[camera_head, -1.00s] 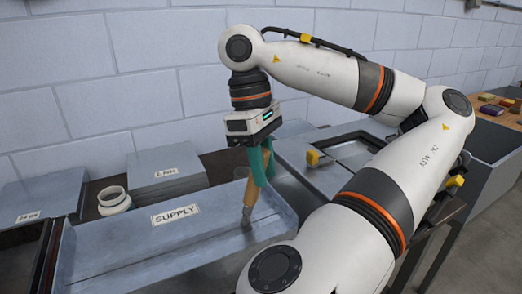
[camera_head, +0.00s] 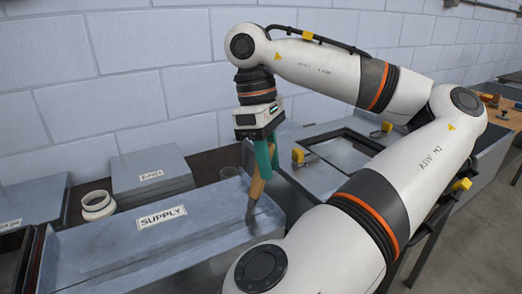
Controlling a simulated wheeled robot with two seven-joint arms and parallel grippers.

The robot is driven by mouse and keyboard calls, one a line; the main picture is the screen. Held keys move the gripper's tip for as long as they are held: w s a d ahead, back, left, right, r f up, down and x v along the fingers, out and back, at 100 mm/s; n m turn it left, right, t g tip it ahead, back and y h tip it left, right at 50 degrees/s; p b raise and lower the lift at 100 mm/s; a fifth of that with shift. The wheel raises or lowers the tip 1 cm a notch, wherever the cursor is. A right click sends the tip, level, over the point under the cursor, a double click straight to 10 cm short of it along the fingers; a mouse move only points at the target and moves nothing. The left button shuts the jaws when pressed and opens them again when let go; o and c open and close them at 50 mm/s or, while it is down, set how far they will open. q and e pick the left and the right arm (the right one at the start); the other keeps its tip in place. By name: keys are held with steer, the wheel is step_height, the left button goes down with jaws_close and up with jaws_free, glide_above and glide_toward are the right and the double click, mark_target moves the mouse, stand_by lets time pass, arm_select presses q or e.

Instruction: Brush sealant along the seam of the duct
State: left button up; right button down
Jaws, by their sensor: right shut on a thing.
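My right gripper (camera_head: 264,152), with green fingers, is shut on the wooden handle of a brush (camera_head: 257,186). The brush hangs tilted, its grey lower end pointing down at the seam area of the grey sheet-metal duct (camera_head: 115,257), which carries a SUPPLY label (camera_head: 162,217). The brush's lower end is at the duct's right part; I cannot tell whether it touches the metal. No sealant bead can be made out on the duct. My left gripper is not in view.
A white ring-shaped pot (camera_head: 98,205) stands behind the duct at the left. Yellow clamps (camera_head: 298,156) sit on the bench at the right. A block wall closes the back.

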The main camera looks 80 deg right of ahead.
steer(key=shift+s+d, duration=0.25)
steer(key=shift+s, duration=0.2)
steer(key=shift+f, duration=0.1)
steer(key=shift+p, duration=0.35)
steer(key=shift+s+d+r+p, duration=0.1)
steer(key=shift+d+r+p, duration=0.1)
steer(key=shift+p, duration=0.15)
steer(key=shift+w+a, duration=1)
steer(key=shift+w, duration=0.25)
